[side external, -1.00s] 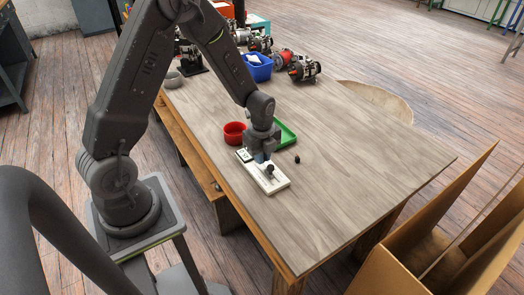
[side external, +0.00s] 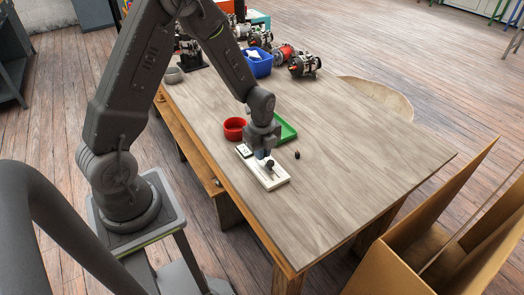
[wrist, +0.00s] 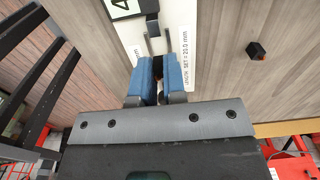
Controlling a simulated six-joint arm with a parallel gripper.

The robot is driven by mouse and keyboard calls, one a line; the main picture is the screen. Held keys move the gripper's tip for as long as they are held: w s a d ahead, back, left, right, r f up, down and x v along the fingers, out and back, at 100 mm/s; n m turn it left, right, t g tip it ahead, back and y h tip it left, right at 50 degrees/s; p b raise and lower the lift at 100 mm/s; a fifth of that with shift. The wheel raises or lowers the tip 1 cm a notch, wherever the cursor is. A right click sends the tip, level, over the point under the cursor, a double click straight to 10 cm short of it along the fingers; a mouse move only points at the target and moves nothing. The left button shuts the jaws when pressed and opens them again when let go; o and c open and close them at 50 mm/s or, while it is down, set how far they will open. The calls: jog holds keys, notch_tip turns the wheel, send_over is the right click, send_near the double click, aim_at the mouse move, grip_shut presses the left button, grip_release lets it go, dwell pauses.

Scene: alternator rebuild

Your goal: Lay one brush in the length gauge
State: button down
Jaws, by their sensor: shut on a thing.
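The length gauge (side external: 277,181) is a white block near the left edge of the table. A dark knob-like part (side external: 270,164) stands on it. In the wrist view the gauge (wrist: 176,12) bears a label reading a set length of 20.0 mm. My gripper (side external: 263,155) is low over the gauge's far part. In the wrist view its blue fingers (wrist: 158,80) are close together around a small brownish thing, likely a brush, mostly hidden between them. I cannot tell whether it touches the gauge. Another small dark block, likely a brush (side external: 297,155), lies on the table right of the gauge (wrist: 256,50).
A red bowl (side external: 235,128) and a green tray (side external: 288,132) stand just behind my gripper. A blue bin (side external: 257,66) and several alternators, one red-banded (side external: 284,56), stand farther back. The right half of the table (side external: 370,165) is clear.

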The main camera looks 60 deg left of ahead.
jog(key=shift+f, duration=0.5)
jog(key=shift+f, duration=0.35)
jog(key=shift+f, duration=0.15)
dwell(1.0)
jog(key=c, duration=1.1)
grip_release()
jog(key=shift+r, duration=3.95)
